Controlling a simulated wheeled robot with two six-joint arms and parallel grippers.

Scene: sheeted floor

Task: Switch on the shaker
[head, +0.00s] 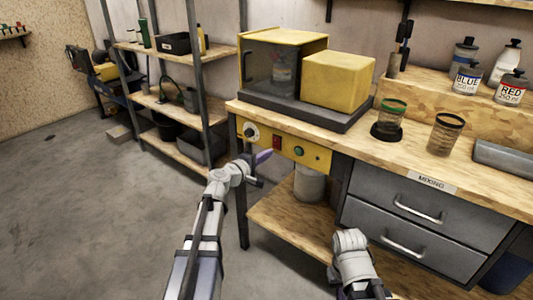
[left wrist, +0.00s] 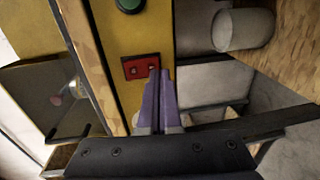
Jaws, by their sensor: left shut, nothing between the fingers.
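The shaker (head: 338,82) is a yellow machine with a dark-windowed chamber on a dark base on the bench. A yellow panel (head: 318,158) on the bench front carries a white dial (head: 251,132), a red switch (head: 277,142) and a green button (head: 299,151). The red switch (left wrist: 137,69) and green button (left wrist: 130,4) also show in the left wrist view. My left gripper (head: 264,156) is shut and empty, just in front of the panel between dial and switch. Its purple fingertips (left wrist: 160,72) overlap the switch's edge; I cannot tell whether they touch. My right gripper is out of view.
A green-rimmed jar (head: 391,112) and a dark-rimmed jar (head: 446,134) stand on the bench. Blue (head: 466,82) and red (head: 511,88) labelled bottles stand on a raised shelf. Grey drawers (head: 420,212) lie below. The floor (head: 90,220) at left is clear.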

